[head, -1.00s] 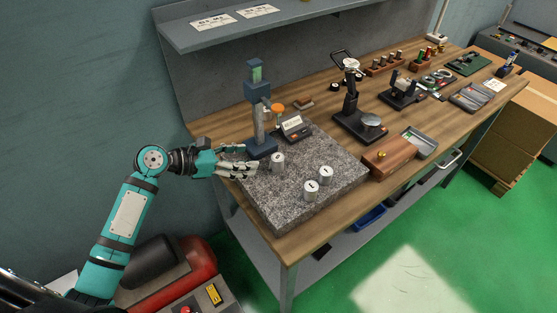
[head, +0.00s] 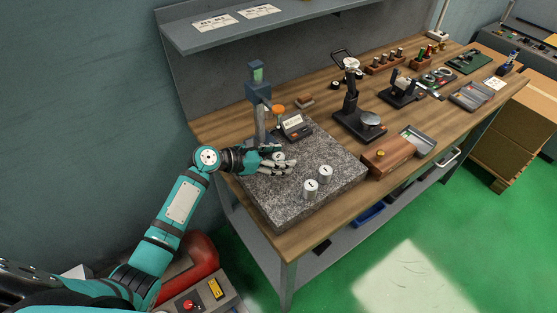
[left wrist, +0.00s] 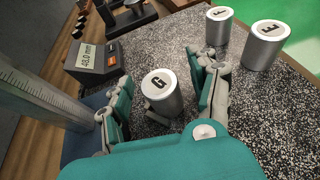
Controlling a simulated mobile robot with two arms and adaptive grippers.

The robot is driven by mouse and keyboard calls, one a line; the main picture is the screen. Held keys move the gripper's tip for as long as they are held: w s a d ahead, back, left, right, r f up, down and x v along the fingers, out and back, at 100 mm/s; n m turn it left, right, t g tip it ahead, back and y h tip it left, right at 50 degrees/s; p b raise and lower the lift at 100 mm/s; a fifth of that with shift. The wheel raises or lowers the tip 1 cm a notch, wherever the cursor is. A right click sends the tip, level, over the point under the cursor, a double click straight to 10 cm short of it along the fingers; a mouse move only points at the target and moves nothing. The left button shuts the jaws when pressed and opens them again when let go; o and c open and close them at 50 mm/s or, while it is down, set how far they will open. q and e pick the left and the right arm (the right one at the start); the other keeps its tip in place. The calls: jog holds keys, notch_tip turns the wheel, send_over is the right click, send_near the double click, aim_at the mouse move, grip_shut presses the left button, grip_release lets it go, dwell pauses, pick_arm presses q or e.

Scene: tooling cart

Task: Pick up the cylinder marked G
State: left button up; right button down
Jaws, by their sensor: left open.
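The cylinder marked G (left wrist: 160,92) is a short silver metal cylinder with a white top, standing upright on the speckled granite plate (left wrist: 275,125). In the left wrist view it stands between the spread fingers of my left gripper (left wrist: 165,95), which is open. In the head view my left gripper (head: 278,164) is over the plate's back left part and mostly hides this cylinder. Two similar cylinders stand to its right, one marked F (left wrist: 219,25) and one marked E (left wrist: 265,44). In the head view these two (head: 325,174) (head: 310,189) stand near the plate's middle. My right gripper is not in view.
A height gauge (head: 259,110) and a small digital readout (left wrist: 95,60) showing 48.0 mm stand close by my left gripper. A wooden box (head: 387,156) is right of the plate. The plate's front part is clear.

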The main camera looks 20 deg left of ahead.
pick_arm(q)
grip_shut()
jog(key=shift+r, duration=0.2)
dwell(0.3)
